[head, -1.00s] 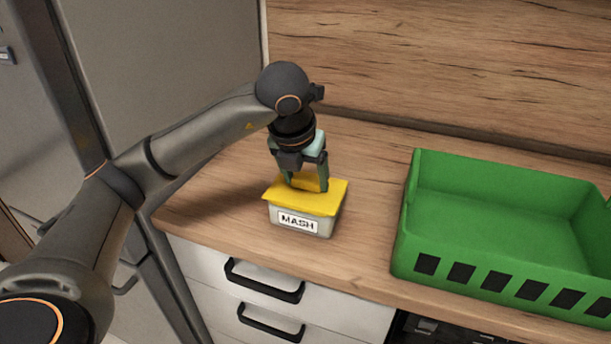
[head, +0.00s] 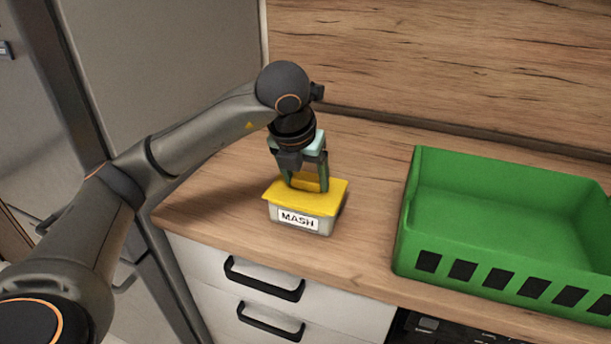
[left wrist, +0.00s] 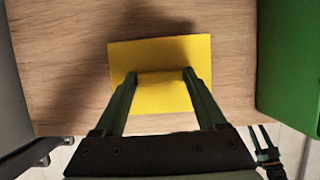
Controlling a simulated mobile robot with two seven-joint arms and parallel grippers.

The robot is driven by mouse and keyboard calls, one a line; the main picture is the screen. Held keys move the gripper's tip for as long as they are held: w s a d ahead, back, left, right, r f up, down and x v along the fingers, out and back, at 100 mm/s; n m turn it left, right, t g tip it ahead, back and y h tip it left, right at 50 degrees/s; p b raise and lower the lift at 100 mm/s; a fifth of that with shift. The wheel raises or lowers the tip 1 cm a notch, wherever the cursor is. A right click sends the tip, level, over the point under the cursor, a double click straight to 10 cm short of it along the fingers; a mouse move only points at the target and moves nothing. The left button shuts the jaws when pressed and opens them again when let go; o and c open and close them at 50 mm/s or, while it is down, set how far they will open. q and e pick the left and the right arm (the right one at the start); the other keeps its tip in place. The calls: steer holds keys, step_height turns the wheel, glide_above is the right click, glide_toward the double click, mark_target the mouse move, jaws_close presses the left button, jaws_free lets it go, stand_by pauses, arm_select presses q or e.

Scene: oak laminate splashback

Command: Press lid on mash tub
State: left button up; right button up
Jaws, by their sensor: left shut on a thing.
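The mash tub (head: 325,227) is a small grey-white box with a "MASH" label, standing on the wooden counter near its left end. The yellow lid (head: 325,206) lies over the tub's top; whether its rim is fully seated I cannot tell. My left gripper (head: 309,187) points down from above and is shut on the lid's raised yellow grip. In the left wrist view the fingers (left wrist: 161,80) stand on either side of that grip, and the lid (left wrist: 175,50) hides the tub below.
A large green crate (head: 425,180) stands on the counter (head: 370,150) to the right, with a clear gap between it and the tub. A wooden splashback (head: 440,60) rises behind. Drawers with black handles (head: 262,282) are below the front edge.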

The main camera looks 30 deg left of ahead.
arm_select(q)
steer(key=o, duration=1.3)
steer(key=shift+c, duration=0.2)
steer(key=shift+r, duration=0.15)
steer(key=shift+r+p, duration=2.65)
steer(key=shift+r, duration=0.8)
jaws_close()
